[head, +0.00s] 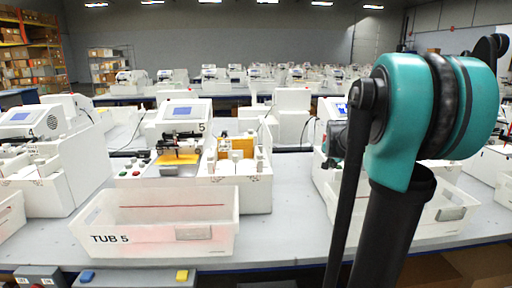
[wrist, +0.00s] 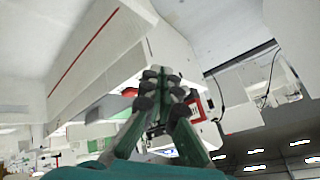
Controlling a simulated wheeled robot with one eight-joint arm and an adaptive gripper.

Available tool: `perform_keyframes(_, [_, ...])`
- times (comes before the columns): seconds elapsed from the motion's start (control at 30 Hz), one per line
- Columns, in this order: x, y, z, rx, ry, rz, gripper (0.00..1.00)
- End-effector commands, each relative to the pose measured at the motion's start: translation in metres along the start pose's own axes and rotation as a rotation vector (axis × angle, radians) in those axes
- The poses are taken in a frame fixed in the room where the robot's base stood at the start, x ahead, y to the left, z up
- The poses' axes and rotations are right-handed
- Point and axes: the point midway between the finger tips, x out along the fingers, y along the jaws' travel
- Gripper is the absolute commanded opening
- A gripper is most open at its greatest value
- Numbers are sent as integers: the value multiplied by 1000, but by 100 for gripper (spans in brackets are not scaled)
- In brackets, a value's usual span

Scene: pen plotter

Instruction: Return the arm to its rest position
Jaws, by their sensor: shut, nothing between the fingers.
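My gripper (wrist: 163,78) shows in the wrist view, with its green and dark grey fingers drawn together at the tips and nothing held. The wrist view is tilted, with ceiling lights at the lower right. In the head view, my arm's teal joint and dark links stand at the right in front of the bench; I cannot make out the fingers there. The plotter marked 5 (head: 184,110) has a blue screen and a yellow piece under its head.
A translucent bin labelled TUB 5 (head: 112,237) sits at the bench's front edge. Another bin (head: 455,212) is partly hidden behind my arm. Plotter 4 (head: 40,150) stands at the left. The bench top (head: 285,225) is bare between the two bins.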

Motion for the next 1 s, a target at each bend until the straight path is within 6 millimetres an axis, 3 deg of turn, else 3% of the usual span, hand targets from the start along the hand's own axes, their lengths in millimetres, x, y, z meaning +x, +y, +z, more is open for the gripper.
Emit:
perform_keyframes(0.03, [-6,11,35,-71,-33,1,0])
perform_keyframes(0.1, [-14,29,81,-180,-81,5,0])
perform_keyframes(0.3, [-38,91,203,-485,-215,-6,0])
perform_keyframes(0.5, [-59,154,299,-743,-327,-38,0])
perform_keyframes(0.6, [-66,176,327,-826,-362,-52,0])
perform_keyframes(0.7, [-70,188,342,-871,-381,-61,0])
perform_keyframes(1.0, [-71,192,346,-887,-388,-64,0])
